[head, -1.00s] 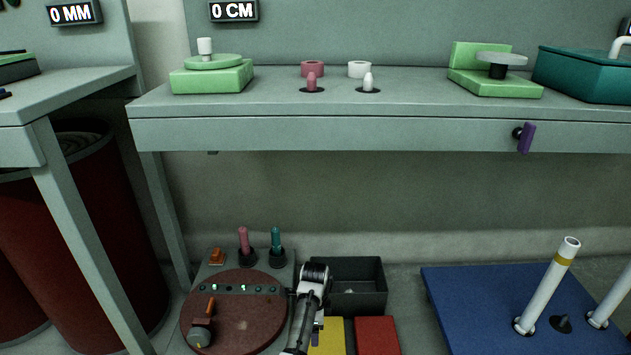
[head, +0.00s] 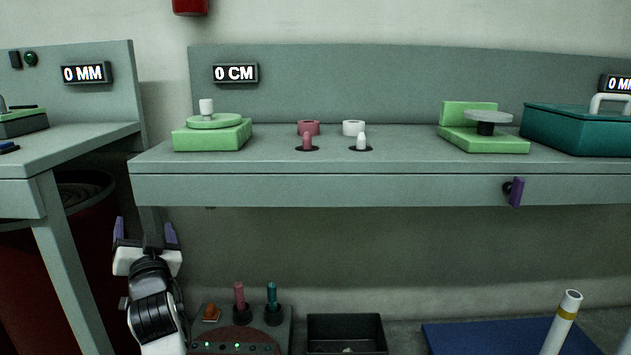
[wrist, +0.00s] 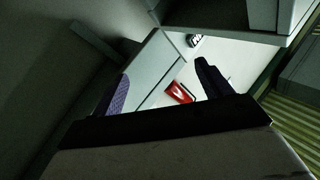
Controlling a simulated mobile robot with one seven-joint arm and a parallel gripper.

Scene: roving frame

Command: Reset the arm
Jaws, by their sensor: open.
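My gripper (head: 146,233) is at the lower left in the head view, raised in front of the table legs and below the tabletop height. Its two purple-padded fingers stand apart and point up, with nothing between them. In the wrist view my gripper (wrist: 165,92) shows its dark palm, with a purple pad at left and a dark finger at right. My white and black arm comes up from the bottom of the head view.
The workbench (head: 400,190) spans the middle, with a purple knob (head: 516,192) on its front. A second table (head: 75,155) stands left. A control console (head: 240,330), black bin (head: 345,333) and blue platform (head: 500,340) are low down. A red object (wrist: 180,93) shows beyond the fingers.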

